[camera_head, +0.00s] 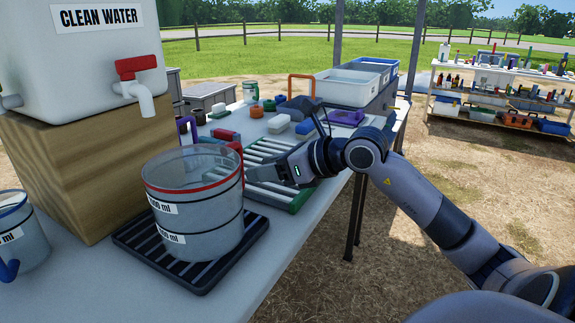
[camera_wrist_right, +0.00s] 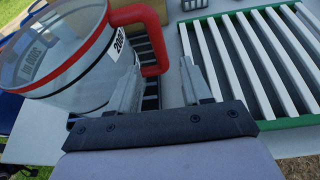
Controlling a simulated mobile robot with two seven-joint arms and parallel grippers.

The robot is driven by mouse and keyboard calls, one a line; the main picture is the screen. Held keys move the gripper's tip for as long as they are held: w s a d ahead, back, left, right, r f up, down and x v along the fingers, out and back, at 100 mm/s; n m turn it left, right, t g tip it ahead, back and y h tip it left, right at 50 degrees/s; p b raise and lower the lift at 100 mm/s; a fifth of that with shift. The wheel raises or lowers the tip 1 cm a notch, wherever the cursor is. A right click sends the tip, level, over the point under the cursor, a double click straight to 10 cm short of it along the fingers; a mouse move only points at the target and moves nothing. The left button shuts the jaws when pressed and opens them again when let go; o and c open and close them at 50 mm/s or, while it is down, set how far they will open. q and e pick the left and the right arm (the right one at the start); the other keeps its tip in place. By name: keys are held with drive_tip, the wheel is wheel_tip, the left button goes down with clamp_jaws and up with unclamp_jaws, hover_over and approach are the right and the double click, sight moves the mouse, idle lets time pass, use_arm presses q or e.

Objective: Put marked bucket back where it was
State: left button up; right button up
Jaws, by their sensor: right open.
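The marked bucket (camera_head: 195,205) is clear, with a red rim, black bands and white volume labels. It stands upright on a black slatted tray (camera_head: 190,268) below the clean water tap. In the right wrist view the bucket (camera_wrist_right: 75,75) fills the upper left, its red handle (camera_wrist_right: 158,42) facing my right gripper. My right gripper (camera_head: 268,172) is at the handle side of the bucket. Its two fingers (camera_wrist_right: 163,82) are apart, with the lower part of the handle just beyond the gap; contact is not clear. My left gripper is not in view.
A white-slatted rack (camera_head: 268,160) with green ends lies behind the bucket, under my right gripper. A clean water tank (camera_head: 100,60) with a red tap stands on a wooden block (camera_head: 95,165). A blue-rimmed bucket (camera_head: 22,250) is at left. Bins (camera_head: 350,88) stand behind.

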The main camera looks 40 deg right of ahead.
drive_tip(key=shift+b+v, duration=0.3)
drive_tip(key=shift+v, duration=2.25)
